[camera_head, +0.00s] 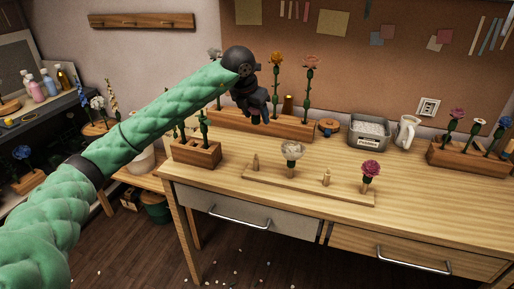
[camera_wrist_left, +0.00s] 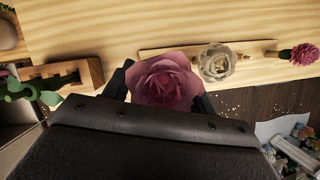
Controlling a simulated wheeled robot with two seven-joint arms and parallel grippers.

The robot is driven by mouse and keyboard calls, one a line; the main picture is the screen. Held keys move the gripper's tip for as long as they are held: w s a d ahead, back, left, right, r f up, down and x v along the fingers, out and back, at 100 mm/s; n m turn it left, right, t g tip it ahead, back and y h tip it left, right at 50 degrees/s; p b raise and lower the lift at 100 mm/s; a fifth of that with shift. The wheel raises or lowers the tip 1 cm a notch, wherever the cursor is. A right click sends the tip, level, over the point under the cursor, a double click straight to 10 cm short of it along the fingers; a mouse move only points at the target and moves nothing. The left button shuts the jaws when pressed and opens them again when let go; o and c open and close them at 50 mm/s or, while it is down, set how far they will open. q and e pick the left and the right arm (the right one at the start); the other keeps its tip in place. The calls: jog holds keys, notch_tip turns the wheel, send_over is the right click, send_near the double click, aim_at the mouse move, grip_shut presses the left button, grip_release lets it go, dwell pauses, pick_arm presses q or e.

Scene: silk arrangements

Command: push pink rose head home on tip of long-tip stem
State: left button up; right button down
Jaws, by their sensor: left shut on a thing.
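My left gripper (camera_head: 260,117) is above the table, right of and higher than a small wooden block (camera_head: 196,155). In the left wrist view it (camera_wrist_left: 163,92) is shut on a dusty-pink rose head (camera_wrist_left: 165,78), whose open petals face the camera. In the head view the rose head is hidden by the gripper. Bare green stems (camera_head: 204,127) stand upright in the small block. That block (camera_wrist_left: 88,75) shows left of the rose in the wrist view, with green leaves (camera_wrist_left: 28,92) beside it, apart from the rose. I cannot tell which stem has the long tip.
A low wooden strip (camera_head: 245,180) near the front carries pegs, a white flower (camera_head: 292,152) and a magenta flower (camera_head: 370,170). Behind stand a long flower block (camera_head: 225,122), a metal tin (camera_head: 368,132), a white mug (camera_head: 407,131) and a right-hand flower block (camera_head: 460,158).

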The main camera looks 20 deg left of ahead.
pick_arm(q)
jog(key=shift+r+p, duration=1.3)
jog(key=shift+r, duration=4.5)
jog(key=shift+r, duration=0.5)
jog(key=shift+r, duration=0.1)
jog(key=shift+r, duration=0.9)
